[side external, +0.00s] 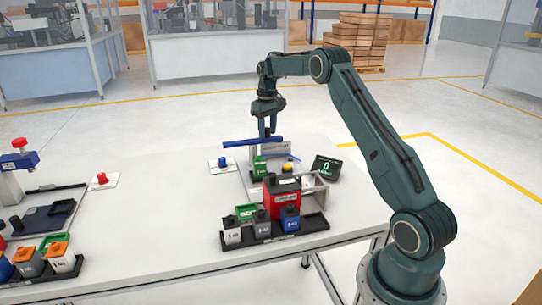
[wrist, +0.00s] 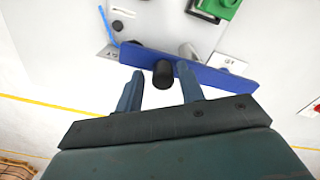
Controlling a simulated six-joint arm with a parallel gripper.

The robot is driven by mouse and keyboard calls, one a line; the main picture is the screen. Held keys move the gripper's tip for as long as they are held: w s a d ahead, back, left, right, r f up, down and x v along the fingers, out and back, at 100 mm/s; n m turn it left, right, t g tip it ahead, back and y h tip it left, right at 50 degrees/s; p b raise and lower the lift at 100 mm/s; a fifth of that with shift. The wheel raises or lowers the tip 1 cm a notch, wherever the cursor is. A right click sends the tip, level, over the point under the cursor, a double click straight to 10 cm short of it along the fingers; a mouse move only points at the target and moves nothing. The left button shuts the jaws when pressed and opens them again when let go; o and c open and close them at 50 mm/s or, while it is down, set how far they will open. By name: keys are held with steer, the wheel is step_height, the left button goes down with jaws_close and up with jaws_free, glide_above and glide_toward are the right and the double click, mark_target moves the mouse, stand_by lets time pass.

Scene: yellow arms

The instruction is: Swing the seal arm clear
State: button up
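The seal arm appears to be the long blue bar (side external: 252,142), raised above the back of a small fixture on the white table. In the wrist view the blue bar (wrist: 215,78) runs across the picture and carries a black knob (wrist: 163,74). My gripper (side external: 267,133) points down over the bar. In the wrist view my gripper (wrist: 160,80) has its fingers spread, one on each side of the knob, with gaps visible. I cannot tell whether the fingertips are low enough to surround the knob.
A red block (side external: 282,197) stands at the fixture's front, behind a black rack (side external: 273,236) holding small bottles. A dark display (side external: 327,168) showing a green 0 is to the right. A blue-knobbed plate (side external: 222,165) and a red-knobbed plate (side external: 101,181) lie left. Table between them is clear.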

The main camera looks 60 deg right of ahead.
steer(key=shift+a+r, duration=0.1)
steer(key=shift+r, duration=0.05)
steer(key=shift+r, duration=3.6)
steer(key=shift+a+r, duration=0.2)
steer(key=s+a+r+n+t, duration=0.1)
steer(key=s+a+r, duration=0.55)
steer(key=a, duration=0.45)
steer(key=s+a+r+n+t, duration=0.1)
steer(key=s+a+r+t, duration=0.1)
steer(key=s+a+r, duration=0.65)
steer(key=s+a+f+t, duration=0.1)
steer(key=s+a+f, duration=0.3)
steer(key=s+a, duration=0.3)
steer(key=s+a+f+n+t, duration=0.1)
steer(key=s+a+f, duration=0.4)
steer(key=s, duration=0.5)
steer(key=shift+s+a+t, duration=0.25)
steer(key=shift+a+t, duration=0.05)
steer(key=shift+a, duration=0.65)
